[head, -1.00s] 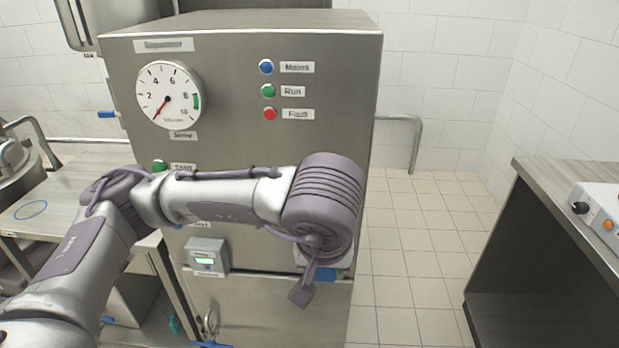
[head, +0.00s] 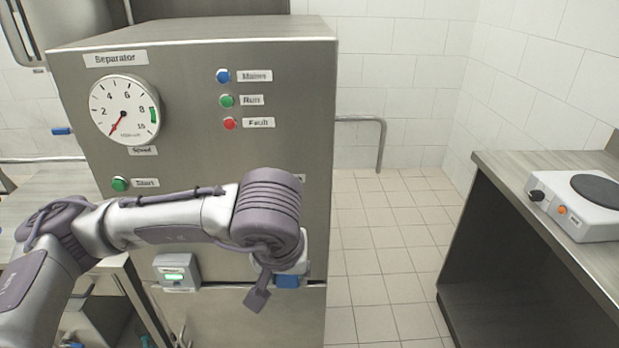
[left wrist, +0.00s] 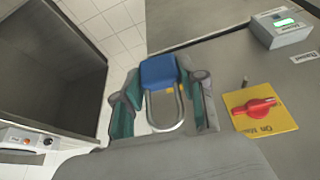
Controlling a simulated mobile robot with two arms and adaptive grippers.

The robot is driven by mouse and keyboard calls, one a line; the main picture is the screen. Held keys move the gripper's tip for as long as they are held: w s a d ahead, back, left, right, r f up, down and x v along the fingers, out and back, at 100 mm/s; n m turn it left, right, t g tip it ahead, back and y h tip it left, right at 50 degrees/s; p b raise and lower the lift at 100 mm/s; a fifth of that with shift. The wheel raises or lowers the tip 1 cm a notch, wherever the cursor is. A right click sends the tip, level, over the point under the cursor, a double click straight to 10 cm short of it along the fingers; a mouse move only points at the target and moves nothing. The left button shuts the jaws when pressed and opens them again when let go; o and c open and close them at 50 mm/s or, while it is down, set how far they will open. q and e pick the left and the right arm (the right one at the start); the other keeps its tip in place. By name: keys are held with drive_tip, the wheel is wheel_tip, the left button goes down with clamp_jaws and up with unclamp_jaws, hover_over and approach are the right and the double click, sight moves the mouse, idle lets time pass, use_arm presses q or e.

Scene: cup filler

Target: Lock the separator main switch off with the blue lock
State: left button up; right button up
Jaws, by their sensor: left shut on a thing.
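The blue lock (left wrist: 159,72) is held between the fingers of my left gripper (left wrist: 165,78), which is shut on its blue body. Its metal shackle (left wrist: 165,112) hangs down in the left wrist view; I cannot tell whether it is open. The main switch has a red handle (left wrist: 257,106) on a yellow plate (left wrist: 262,118), on the separator panel to the right of the gripper and apart from the lock. In the head view my forearm hides the switch. The blue of the lock (head: 287,282) shows below my wrist, near the separator's right edge. My right gripper is not seen.
The separator cabinet (head: 200,90) has a speed gauge (head: 124,111), lamps and a start button (head: 120,184). A small grey box with a green display (head: 176,271) sits on its lower front. A counter with a hot plate (head: 585,205) stands right; tiled floor (head: 380,250) between is free.

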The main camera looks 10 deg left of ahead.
use_arm(q)
drive_tip(key=shift+s+d+r+n, duration=0.2)
drive_tip(key=shift+s+d+r, duration=0.1)
drive_tip(key=shift+d+r, duration=0.15)
drive_tip(key=shift+s+d+r+n, duration=0.25)
drive_tip(key=shift+d+r, duration=0.1)
drive_tip(key=shift+r, duration=0.15)
drive_tip(key=shift+a, duration=0.1)
drive_tip(key=shift+w, duration=0.1)
drive_tip(key=shift+w+a, duration=0.1)
drive_tip(key=shift+w, duration=0.25)
drive_tip(key=w+a+p, duration=0.2)
drive_tip(key=w, duration=0.6)
drive_tip(key=w+a+f+p, duration=0.1)
drive_tip(key=w+a+p, duration=0.1)
drive_tip(key=w, duration=0.6)
drive_tip(key=shift+w+a+p, duration=0.2)
drive_tip(key=shift+a+p, duration=0.1)
drive_tip(key=shift+a, duration=0.1)
drive_tip(key=shift+f, duration=0.1)
